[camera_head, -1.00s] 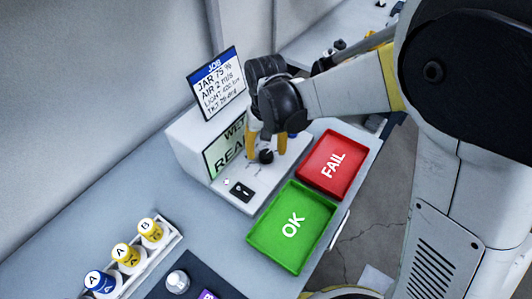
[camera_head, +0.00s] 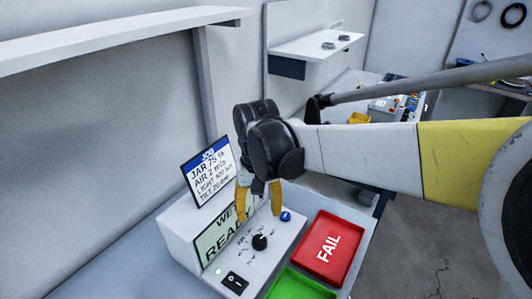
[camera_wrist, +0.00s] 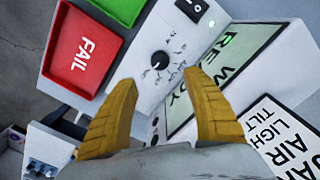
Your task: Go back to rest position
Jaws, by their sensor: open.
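My gripper (camera_head: 258,196) has two yellow fingers spread apart with nothing between them. In the head view it hangs over the white instrument box, above and behind its black knob (camera_head: 260,242). In the wrist view my gripper (camera_wrist: 160,105) shows both fingers apart, with the knob (camera_wrist: 160,60) beyond them and clear of them. The box has a screen (camera_head: 218,238) reading "READY", partly hidden by a finger in the head view. A switch (camera_head: 235,282) sits at its front, with a small green light beside it.
A red FAIL tray (camera_head: 345,240) and a green OK tray (camera_head: 300,287) lie right of the box, both empty. A job sign (camera_head: 208,172) stands at the back of the box. A wall shelf (camera_head: 110,38) is at upper left. Another workbench is behind.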

